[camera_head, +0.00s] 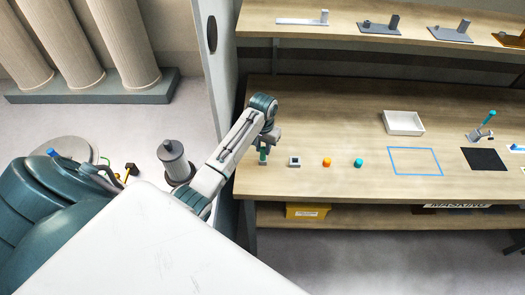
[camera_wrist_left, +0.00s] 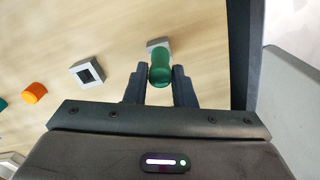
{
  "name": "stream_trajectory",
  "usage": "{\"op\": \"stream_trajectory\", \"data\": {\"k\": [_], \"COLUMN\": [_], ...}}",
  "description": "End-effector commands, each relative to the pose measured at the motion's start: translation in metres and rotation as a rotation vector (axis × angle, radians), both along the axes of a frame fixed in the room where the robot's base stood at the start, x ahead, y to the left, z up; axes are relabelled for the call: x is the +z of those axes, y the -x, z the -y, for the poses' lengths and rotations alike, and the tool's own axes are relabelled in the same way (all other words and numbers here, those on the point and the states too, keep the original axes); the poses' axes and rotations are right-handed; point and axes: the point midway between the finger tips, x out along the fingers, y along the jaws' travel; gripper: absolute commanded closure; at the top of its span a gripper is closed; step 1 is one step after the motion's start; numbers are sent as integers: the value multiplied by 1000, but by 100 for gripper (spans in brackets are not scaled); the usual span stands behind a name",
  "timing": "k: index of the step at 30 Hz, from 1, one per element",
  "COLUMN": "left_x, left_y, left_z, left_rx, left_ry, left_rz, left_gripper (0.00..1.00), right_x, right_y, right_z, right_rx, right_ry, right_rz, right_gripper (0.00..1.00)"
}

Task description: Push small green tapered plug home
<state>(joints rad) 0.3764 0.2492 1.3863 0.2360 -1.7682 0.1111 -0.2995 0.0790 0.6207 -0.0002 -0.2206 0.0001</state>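A small green plug (camera_head: 263,154) stands at the left end of the workbench, partly hidden by my gripper. In the left wrist view the green plug (camera_wrist_left: 160,68) has a rounded top and sits over a light grey block (camera_wrist_left: 157,43). How deep it sits in that block is hidden. My left gripper (camera_head: 266,146) is above the bench's left end. In the left wrist view its fingers (camera_wrist_left: 160,88) lie close on both sides of the plug and appear shut on it. My right gripper is not in view.
Right of the plug are a grey block with a square opening (camera_head: 294,161), an orange plug (camera_head: 327,162) and a teal plug (camera_head: 358,162). A white tray (camera_head: 403,123) stands further back, near a blue outline (camera_head: 415,149). An upright panel (camera_head: 221,80) stands close at left.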

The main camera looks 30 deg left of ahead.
Motion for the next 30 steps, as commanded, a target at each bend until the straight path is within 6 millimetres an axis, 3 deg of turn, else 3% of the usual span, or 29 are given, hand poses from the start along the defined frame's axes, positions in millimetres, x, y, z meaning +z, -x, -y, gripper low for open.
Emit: {"op": "stream_trajectory", "data": {"k": [8, 21, 30], "left_x": [3, 44, 45], "left_y": [0, 0, 0], "left_z": [0, 0, 0], "left_rx": [0, 0, 0], "left_ry": [0, 0, 0], "left_rz": [1, 1, 0], "left_gripper": [100, 100, 100], "right_x": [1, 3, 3], "right_y": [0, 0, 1], "right_z": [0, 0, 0], "right_rx": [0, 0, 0], "right_ry": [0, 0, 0], "right_rz": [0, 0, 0], "right_gripper": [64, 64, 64]}}
